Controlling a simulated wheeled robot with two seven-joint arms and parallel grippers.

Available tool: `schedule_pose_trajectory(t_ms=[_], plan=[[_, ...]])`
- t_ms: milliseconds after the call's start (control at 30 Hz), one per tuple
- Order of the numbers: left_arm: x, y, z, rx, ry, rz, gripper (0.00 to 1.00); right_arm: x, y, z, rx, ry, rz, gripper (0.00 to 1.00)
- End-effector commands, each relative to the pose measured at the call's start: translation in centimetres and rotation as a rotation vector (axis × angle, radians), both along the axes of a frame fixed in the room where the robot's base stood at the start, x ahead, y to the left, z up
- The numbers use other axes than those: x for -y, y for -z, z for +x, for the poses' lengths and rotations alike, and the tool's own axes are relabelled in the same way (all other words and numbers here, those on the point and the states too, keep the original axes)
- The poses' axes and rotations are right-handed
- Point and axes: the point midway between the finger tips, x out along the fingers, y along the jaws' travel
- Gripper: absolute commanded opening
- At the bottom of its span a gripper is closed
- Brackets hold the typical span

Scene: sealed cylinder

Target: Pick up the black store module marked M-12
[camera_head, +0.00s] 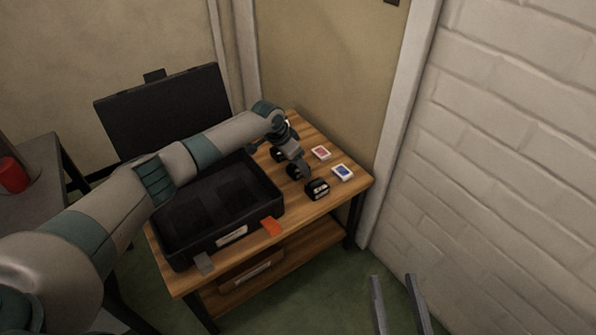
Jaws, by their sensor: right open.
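A small black module (317,190) with a light mark on it sits on the wooden table (355,184) near its right front edge. Its lettering is too small to read, so I cannot tell if it says M-12. My left arm reaches in from the left over the black case. Its gripper (286,163) is over the table, just up and left of the black module; its fingers are too small and dark to tell open from shut. My right gripper (393,277) is at the bottom right, over the floor, with its two fingers apart and nothing between them.
An open black case (176,262) with its lid up fills the table's left part. An orange tag (271,227) and a grey tag (205,263) lie at its front. A red card box (320,153) and a blue one (343,173) lie near the module. A white brick wall (510,150) stands right.

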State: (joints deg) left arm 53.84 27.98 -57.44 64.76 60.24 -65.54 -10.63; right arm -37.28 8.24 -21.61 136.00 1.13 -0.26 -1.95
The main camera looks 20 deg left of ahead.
Motion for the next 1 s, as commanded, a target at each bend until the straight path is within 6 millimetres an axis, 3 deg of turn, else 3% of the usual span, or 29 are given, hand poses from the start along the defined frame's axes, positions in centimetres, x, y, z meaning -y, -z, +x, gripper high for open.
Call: schedule_pose_trajectory(t_ms=[233,667,867,1000], plan=[[0.2,0.97,0.35,0.001,0.0,0.001,0.61,-0.12,-1.16,-0.35,0.062,0.001,0.021,0.45],[0.2,0.96,0.33,0.001,0.0,0.001,0.61,-0.11,-1.18,-0.34,0.061,0.001,0.021,0.45],[0.2,0.97,0.33,0.001,0.0,0.001,0.15,-0.1,-1.18,-0.33,0.061,0.001,0.021,0.45],[0.2,0.92,0.35,0.001,0.0,0.001,0.13,-0.09,-1.19,-0.33,0.06,0.002,0.022,0.45]])
